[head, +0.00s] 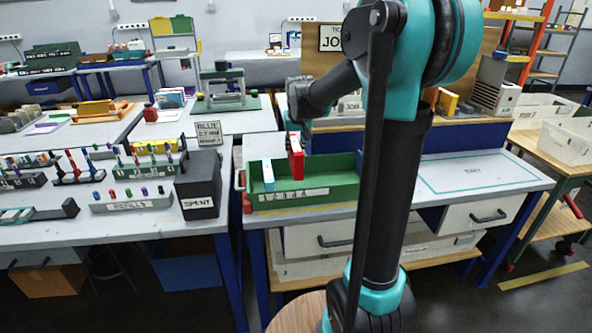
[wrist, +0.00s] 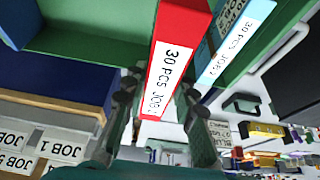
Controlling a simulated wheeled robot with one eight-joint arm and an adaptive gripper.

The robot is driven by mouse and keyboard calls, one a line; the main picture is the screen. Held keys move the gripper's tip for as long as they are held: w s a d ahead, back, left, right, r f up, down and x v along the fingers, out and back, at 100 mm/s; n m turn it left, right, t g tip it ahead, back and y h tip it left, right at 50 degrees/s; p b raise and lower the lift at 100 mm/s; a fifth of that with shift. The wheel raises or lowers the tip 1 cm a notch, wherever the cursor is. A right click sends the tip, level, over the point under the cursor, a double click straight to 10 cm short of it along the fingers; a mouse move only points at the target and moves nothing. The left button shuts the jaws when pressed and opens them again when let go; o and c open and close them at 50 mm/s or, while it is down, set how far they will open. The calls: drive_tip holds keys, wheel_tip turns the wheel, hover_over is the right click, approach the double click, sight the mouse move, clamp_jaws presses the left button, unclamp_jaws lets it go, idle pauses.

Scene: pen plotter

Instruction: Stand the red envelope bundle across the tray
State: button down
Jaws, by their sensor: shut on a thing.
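The red envelope bundle (head: 297,163) is upright in the head view, beside the light blue bundle in the green tray (head: 320,191). Its lower part is inside the tray outline; I cannot tell whether it touches the floor. In the wrist view the red bundle (wrist: 180,35) shows a white "30 PCS" label. My gripper (wrist: 160,103) is shut on it, one finger on each side. In the head view my gripper (head: 296,130) is at the bundle's top, partly hidden by my arm.
The light blue bundle (head: 267,174) stands at the tray's left, and close beside the red one in the wrist view (wrist: 235,40). A black "SPENT" box (head: 198,184) is left of the tray. The tray floor right of the red bundle looks free.

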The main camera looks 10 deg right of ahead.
sight(298, 151)
wheel_tip(298, 151, down, 9)
drive_tip(key=shift+f, duration=0.1)
idle(0.4)
drive_tip(key=c, duration=1.2)
unclamp_jaws()
drive_tip(key=shift+f, duration=0.1)
drive_tip(key=v, duration=1.1)
drive_tip(key=shift+s+r, duration=0.25)
drive_tip(key=shift+r, duration=0.1)
drive_tip(key=shift+s+d, duration=0.1)
drive_tip(key=shift+s, duration=0.2)
drive_tip(key=s+d+f, duration=0.2)
drive_tip(key=s+f, duration=0.6)
drive_tip(key=s, duration=0.4)
drive_tip(key=s+d+f, duration=0.2)
drive_tip(key=s+f, duration=0.5)
drive_tip(key=s, duration=0.6)
drive_tip(key=shift+s+f, duration=0.2)
drive_tip(key=shift+f, duration=0.2)
